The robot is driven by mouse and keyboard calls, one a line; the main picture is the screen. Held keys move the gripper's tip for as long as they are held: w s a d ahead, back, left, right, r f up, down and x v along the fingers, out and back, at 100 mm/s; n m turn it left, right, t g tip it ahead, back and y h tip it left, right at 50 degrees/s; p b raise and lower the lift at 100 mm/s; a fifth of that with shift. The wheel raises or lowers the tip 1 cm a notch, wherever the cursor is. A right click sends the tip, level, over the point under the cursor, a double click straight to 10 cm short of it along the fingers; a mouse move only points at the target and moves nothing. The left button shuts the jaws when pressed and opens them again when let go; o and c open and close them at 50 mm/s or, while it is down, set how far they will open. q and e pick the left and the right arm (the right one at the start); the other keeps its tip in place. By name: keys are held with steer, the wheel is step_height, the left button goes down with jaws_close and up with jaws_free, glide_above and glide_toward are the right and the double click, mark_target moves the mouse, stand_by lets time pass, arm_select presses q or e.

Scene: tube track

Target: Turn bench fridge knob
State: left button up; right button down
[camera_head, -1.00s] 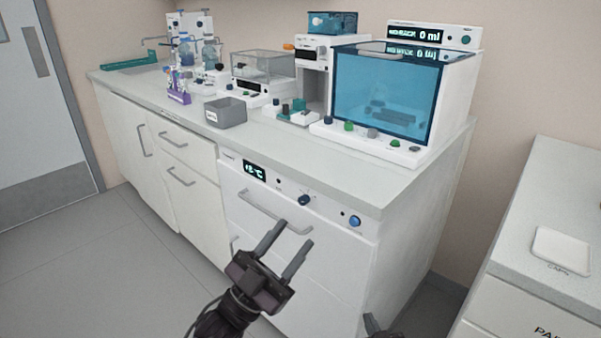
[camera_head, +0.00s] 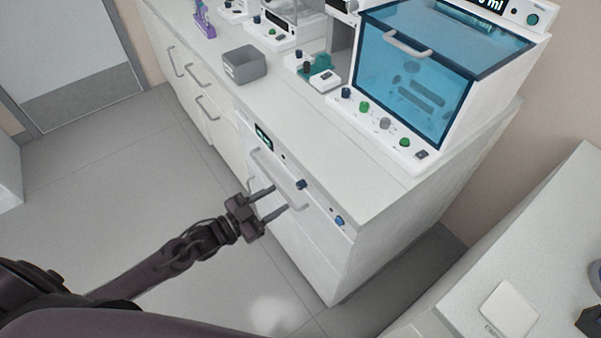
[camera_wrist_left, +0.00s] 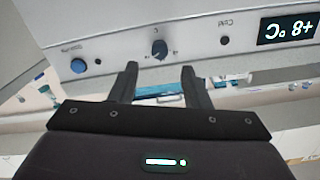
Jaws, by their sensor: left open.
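The white bench fridge (camera_head: 310,240) sits under the counter, with a dark blue knob (camera_head: 301,184) on its upper front panel. In the left wrist view the knob (camera_wrist_left: 159,49) appears just beyond and between my fingertips, with its pointer visible. My left gripper (camera_head: 280,197) is open and empty in front of the panel, close to the knob and the handle. In the left wrist view its two fingers (camera_wrist_left: 159,70) are apart, and the knob does not look gripped. Exact distance is hard to tell. My right gripper is not in view.
A grey bar handle (camera_head: 278,178) runs below the panel. A lit display (camera_head: 264,136) and a rounder blue knob (camera_head: 339,221) flank the dark knob; the display (camera_wrist_left: 287,28) reads about 8 °C. A blue-windowed box (camera_head: 410,85) stands on the counter. The floor at left is clear.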

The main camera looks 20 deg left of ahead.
mark_target(298, 187)
arm_select(q)
steer(key=x, duration=0.7)
steer(key=shift+p, duration=0.4)
steer(key=shift+s, duration=0.1)
jaws_close()
